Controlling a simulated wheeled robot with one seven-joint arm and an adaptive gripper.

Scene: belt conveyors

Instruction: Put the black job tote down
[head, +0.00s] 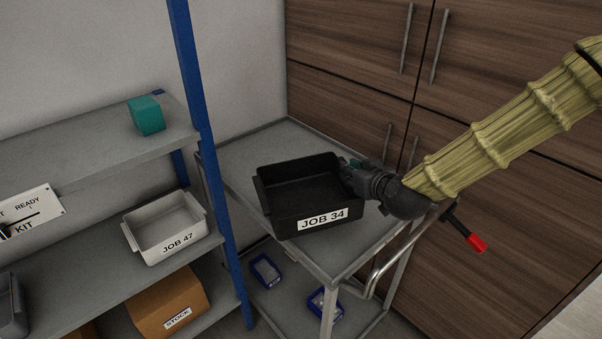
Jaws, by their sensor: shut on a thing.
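The black job tote (275,205) is an open, empty-looking bin with a white label reading "JOB 34" on its front. In the head view it is at or just over the grey top of a trolley (240,158); I cannot tell whether its base touches the surface. My gripper (349,174) is shut on the right side of the tote, at its rim. The fingertips are partly hidden by the gripper body and the tote wall.
A shelf rack with a blue post (205,125) stands close on the left. It holds a white tote (167,230) labelled "JOB 47", a teal box (147,116) and a cardboard box (168,303). Wooden cabinets (350,60) stand behind. The trolley's back left top is clear.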

